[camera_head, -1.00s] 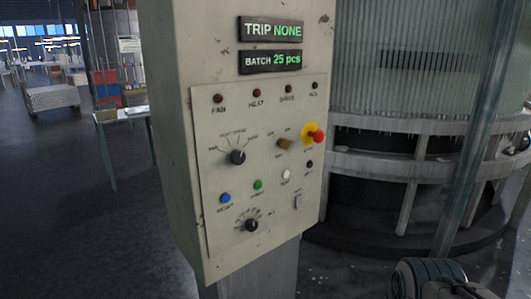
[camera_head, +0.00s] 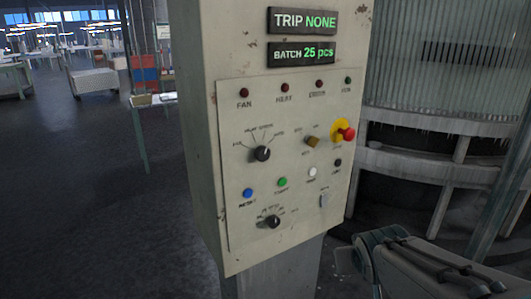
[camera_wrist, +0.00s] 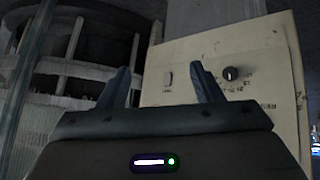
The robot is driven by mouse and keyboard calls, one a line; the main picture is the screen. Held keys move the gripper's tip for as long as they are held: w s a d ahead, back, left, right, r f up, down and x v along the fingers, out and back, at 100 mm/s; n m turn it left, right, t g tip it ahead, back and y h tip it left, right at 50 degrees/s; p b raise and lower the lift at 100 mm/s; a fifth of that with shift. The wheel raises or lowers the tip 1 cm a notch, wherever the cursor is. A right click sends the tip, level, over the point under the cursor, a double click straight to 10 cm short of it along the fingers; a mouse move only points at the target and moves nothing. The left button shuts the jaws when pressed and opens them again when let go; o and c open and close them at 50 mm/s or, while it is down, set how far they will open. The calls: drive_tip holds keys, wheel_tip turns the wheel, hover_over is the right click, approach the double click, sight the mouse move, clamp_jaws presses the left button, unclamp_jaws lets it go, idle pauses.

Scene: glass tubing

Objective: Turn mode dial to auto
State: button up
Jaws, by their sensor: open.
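The control panel (camera_head: 235,170) is on a pale cabinet in the head view. It has an upper black dial (camera_head: 262,153), a brass-coloured selector (camera_head: 312,141) to its right and a lower black dial (camera_head: 272,221). My gripper (camera_wrist: 161,68) is open and empty in the wrist view. The panel appears upside down beyond it, with the lower dial (camera_wrist: 231,73) right of the right finger and a small switch (camera_wrist: 167,77) between the fingers. The gripper is apart from the panel.
A red emergency button (camera_head: 348,134) with a yellow collar sticks out at the panel's right. Blue (camera_head: 248,193), green (camera_head: 282,182) and white (camera_head: 311,172) buttons sit between the dials. A large round machine (camera_head: 430,125) stands behind at right. Open floor (camera_head: 80,210) lies left.

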drive_tip(key=w+a+r+n+t+y+p, duration=0.1)
drive_tip(key=w+a+r+n+t, duration=0.1)
drive_tip(key=w+r+t, duration=0.3)
drive_tip(key=n+t+y+p, duration=0.2)
drive_tip(key=n+y+p, duration=0.1)
drive_tip(key=n+y, duration=0.55)
approach(264, 154)
drive_tip(key=shift+m+y, duration=0.95)
drive_tip(key=x, duration=0.3)
drive_tip(key=p+x, duration=0.1)
drive_tip(key=x, duration=0.2)
drive_tip(key=f+p+x, duration=0.1)
drive_tip(key=x, duration=0.1)
drive_tip(key=shift+w+d, duration=0.2)
drive_tip(key=shift+w, duration=0.4)
drive_tip(key=c, duration=1)
